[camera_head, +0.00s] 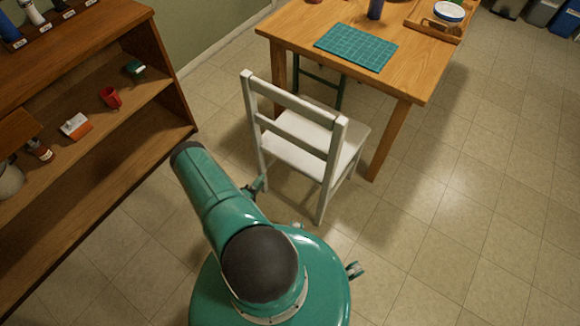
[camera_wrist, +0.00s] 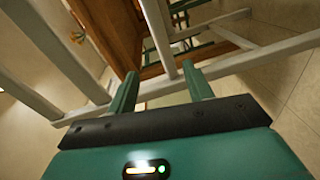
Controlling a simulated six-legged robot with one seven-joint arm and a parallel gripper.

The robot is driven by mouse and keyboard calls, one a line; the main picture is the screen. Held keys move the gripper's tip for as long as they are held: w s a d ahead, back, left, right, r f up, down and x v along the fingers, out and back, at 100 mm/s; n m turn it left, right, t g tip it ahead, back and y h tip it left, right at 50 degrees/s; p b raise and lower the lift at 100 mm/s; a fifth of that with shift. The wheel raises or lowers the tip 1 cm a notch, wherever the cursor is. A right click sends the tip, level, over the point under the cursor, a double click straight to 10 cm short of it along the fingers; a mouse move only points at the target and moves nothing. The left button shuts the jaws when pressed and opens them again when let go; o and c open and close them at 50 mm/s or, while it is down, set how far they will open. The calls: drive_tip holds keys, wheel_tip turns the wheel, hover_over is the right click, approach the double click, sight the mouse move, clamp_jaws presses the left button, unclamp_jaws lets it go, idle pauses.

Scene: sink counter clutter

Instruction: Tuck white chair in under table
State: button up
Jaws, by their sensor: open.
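The white chair (camera_head: 296,150) stands upright at the near side of the wooden table (camera_head: 300,28). Its seat front is close to the table edge, and its back faces me. My gripper (camera_head: 258,184) is low beside the chair's left back leg, mostly hidden behind my arm in the head view. In the wrist view my gripper (camera_wrist: 160,70) is open, its two green fingers apart. White chair bars (camera_wrist: 235,60) cross just ahead of the fingers, and one white bar runs towards the gap between them. I cannot tell whether the fingers touch the chair.
A green chair or stool (camera_head: 322,82) shows under the table. A green cutting mat (camera_head: 356,46) and a wooden tray (camera_head: 415,17) lie on the tabletop. A wooden shelf unit (camera_head: 150,38) with small items stands on the left.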

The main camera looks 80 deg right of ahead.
sight(290, 166)
drive_tip(key=s+a+f+g, duration=0.2)
drive_tip(key=s, duration=0.3)
drive_tip(key=shift+n+t+h, duration=0.3)
drive_tip(key=shift+t, duration=0.1)
drive_tip(key=x, duration=1.5)
drive_tip(key=shift+s+d+r, duration=0.1)
drive_tip(key=shift+d+r, duration=0.15)
drive_tip(key=shift+d, duration=0.05)
clamp_jaws()
